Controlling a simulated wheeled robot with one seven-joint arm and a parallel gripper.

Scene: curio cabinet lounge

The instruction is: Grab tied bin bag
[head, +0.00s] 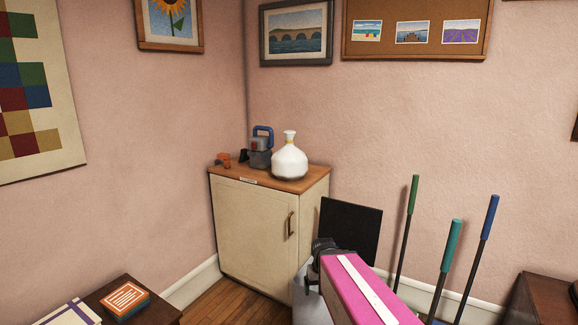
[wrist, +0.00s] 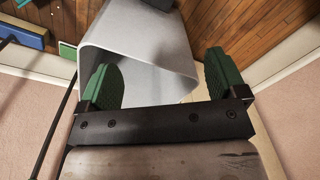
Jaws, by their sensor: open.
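A white, round-bellied bag with a narrow neck tied in yellow, the tied bin bag (head: 289,160), stands upright on the wooden top of a cream cabinet (head: 255,228) in the head view. It is not visible in the wrist view. My gripper (wrist: 163,85) is open in the wrist view, its two green fingers wide apart with nothing held. In the head view its dark end (head: 322,248) is in front of the cabinet's right side, lower than the bag and apart from it.
A grey open container (wrist: 135,55) lies beyond my fingers in the wrist view. A black panel (head: 352,228) stands right of the cabinet. A blue-handled device (head: 260,150) and a small orange item (head: 223,160) sit left of the bag. Tall handles (head: 407,225) stand at right.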

